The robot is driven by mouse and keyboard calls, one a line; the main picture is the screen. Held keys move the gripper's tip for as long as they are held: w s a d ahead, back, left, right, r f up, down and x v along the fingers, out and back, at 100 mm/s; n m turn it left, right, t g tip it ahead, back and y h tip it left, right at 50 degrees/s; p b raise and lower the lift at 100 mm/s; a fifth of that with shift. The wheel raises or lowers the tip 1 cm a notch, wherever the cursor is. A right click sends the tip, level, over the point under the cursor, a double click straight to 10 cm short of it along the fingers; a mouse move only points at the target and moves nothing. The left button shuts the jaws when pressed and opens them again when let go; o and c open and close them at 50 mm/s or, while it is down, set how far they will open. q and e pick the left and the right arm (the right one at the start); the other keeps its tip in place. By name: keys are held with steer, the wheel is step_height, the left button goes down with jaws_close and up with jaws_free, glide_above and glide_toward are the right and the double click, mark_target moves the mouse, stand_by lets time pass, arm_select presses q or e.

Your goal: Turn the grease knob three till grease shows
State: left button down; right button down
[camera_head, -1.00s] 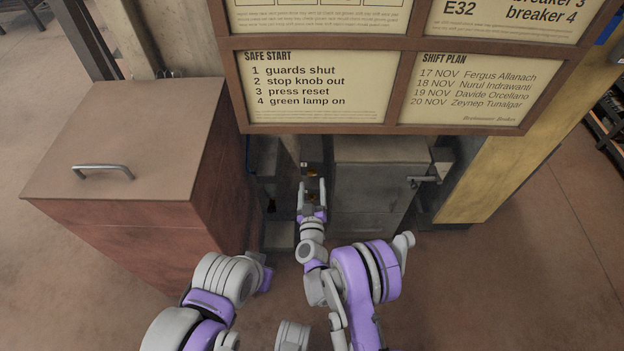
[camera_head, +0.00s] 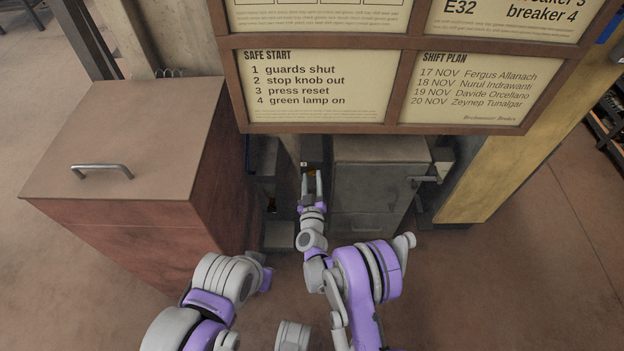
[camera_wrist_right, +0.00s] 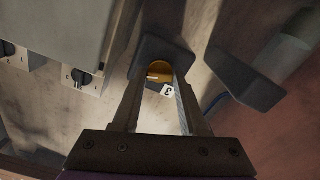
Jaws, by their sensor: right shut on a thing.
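My right gripper (camera_head: 312,172) reaches into the gap between the brown bin and the grey cabinet. In the right wrist view its two fingers (camera_wrist_right: 158,82) are shut on the yellow knob, one on each side. I see no grease around the knob. My left arm shows at the lower left, but its gripper cannot be made out.
A brown lidded bin (camera_head: 120,130) stands on the left, and a grey cabinet (camera_head: 375,190) with a handle stands right of my gripper. A notice board (camera_head: 390,130) hangs above. The wrist view shows dark rotary switches (camera_wrist_right: 80,78) at left and a dark bracket (camera_wrist_right: 243,82) at right.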

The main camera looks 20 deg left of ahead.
stand_by(0.3)
steer(key=shift+m+b, duration=2.85)
steer(key=shift+m, duration=4.45)
steer(key=shift+c, duration=2.2)
jaws_free()
steer(key=shift+s, duration=0.1)
